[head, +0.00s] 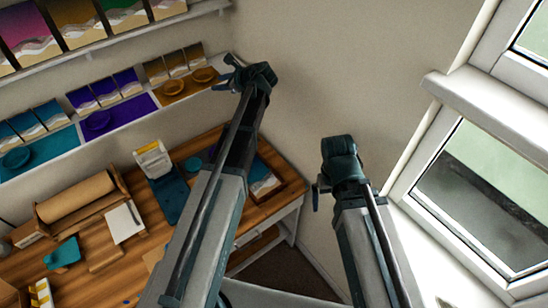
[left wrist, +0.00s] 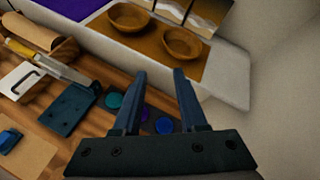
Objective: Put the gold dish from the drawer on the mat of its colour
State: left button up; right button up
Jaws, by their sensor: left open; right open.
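Two gold dishes rest on the gold mat (head: 187,87) at the right end of the lower shelf: the left dish (head: 174,86) and the right dish (head: 204,75). In the left wrist view, the left dish (left wrist: 129,17) and right dish (left wrist: 182,44) sit apart on the mat (left wrist: 150,45). My left gripper (head: 224,73) is open and empty, just off the mat's right end. Its fingers (left wrist: 160,75) point toward the mat and hold nothing. My right gripper (head: 318,192) is open, in front of the bare wall, away from the shelf.
The shelf also has a purple mat (head: 130,113) with a purple dish (head: 98,120) and a teal mat (head: 62,143) with a teal dish (head: 16,158). A window (head: 480,190) is at right.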

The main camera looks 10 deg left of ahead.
pick_arm(q)
jog(key=s+d+f+n+g+h, duration=0.1)
jog(key=s+d+f+n+h, duration=0.2)
jog(key=s+d, duration=0.7)
jog(key=s+d+f+n+g+h, duration=0.2)
jog(key=s+d+f+n+h, duration=0.1)
jog(key=s+d+n, duration=0.4)
jog(key=s+d+f+n+g+h, duration=0.2)
jog(key=s+d+f+n+h, duration=0.2)
jog(key=s+d, duration=0.9)
jog(key=shift+s+d+f+n, duration=0.35)
jog(key=shift+s+f+n, duration=0.3)
jog(key=shift+s, duration=0.1)
pick_arm(e)
jog(key=shift+s, duration=0.1)
